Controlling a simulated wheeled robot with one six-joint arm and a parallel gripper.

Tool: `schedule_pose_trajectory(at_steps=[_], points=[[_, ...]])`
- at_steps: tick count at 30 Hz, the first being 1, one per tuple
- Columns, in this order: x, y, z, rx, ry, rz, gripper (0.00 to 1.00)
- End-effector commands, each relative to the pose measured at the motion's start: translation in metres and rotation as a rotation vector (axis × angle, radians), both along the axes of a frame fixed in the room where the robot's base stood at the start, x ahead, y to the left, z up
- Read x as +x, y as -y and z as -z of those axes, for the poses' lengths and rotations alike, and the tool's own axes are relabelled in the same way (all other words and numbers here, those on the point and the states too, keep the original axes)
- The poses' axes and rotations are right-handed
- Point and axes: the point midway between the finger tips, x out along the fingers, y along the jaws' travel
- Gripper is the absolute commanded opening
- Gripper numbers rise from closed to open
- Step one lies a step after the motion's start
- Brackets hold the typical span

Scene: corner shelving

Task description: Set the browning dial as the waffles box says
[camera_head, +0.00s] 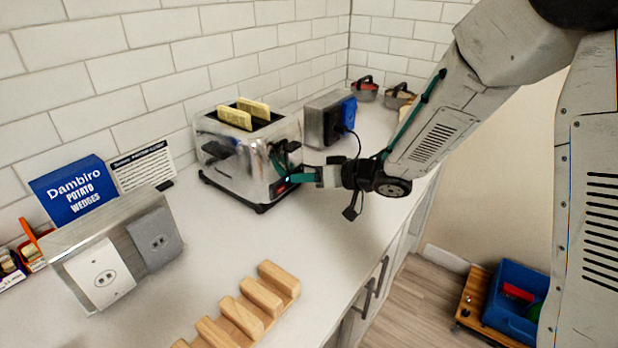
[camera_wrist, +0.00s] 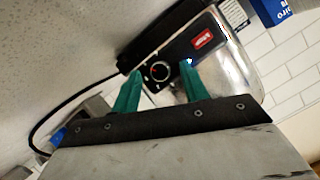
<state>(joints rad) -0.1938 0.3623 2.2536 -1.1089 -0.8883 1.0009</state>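A silver toaster (camera_head: 238,170) stands on the white counter against the tiled wall, with two pale yellow slices (camera_head: 252,108) sticking out of its slots. In the wrist view its black control panel carries a round dial (camera_wrist: 159,72) with a light rim and a red label (camera_wrist: 202,40). My gripper (camera_head: 284,180) is at the toaster's right end. In the wrist view its green fingers (camera_wrist: 162,68) are apart, one on each side of the dial. I cannot tell whether they touch it. The dial's setting is too small to read. No box legibly marked waffles shows.
A blue Dambiro potato wedges box (camera_head: 75,190) and a printed card (camera_head: 143,167) stand left of the toaster. A socket block (camera_head: 118,250) and a wooden rack (camera_head: 245,308) are nearer. A blue-fronted outlet block (camera_head: 331,120) stands behind my gripper, with a black cable nearby.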

Motion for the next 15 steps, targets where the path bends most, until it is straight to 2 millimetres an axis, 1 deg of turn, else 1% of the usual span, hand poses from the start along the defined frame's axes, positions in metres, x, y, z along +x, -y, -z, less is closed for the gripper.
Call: schedule_pose_trajectory(at_steps=[5,8,15], points=[[-0.002,0.005,-0.003,0.0,0.001,0.001,0.44],[-0.009,0.016,-0.008,0.0,0.001,0.002,0.44],[-0.028,0.049,-0.023,0.0,0.002,0.004,0.44]])
